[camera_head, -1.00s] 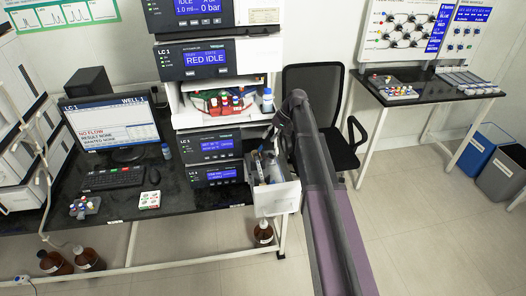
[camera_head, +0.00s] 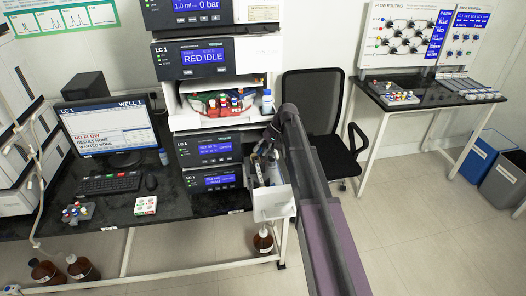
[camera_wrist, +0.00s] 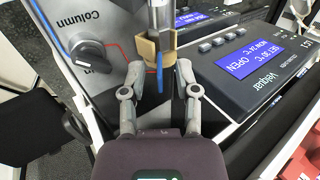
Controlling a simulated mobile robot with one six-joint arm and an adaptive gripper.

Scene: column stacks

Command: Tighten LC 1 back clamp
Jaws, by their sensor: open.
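In the wrist view, a tan clamp-like block (camera_wrist: 153,48) holds a grey upright column (camera_wrist: 159,14), with a blue strip or tube (camera_wrist: 160,74) in front of it. I cannot tell for certain that this is the back clamp. My gripper (camera_wrist: 158,68) is open, with its fingertips on either side close to the block; contact cannot be told. In the head view, my gripper (camera_head: 264,153) is at the pulled-out white column compartment (camera_head: 273,207) of the LC 1 stack, partly hidden by my arm.
A column knob (camera_wrist: 89,53) sits on the panel left of the clamp. A module with an OPEN display (camera_wrist: 249,61) is close on the right. A black chair (camera_head: 310,107) stands behind my arm. Brown bottles (camera_head: 83,268) stand below the bench.

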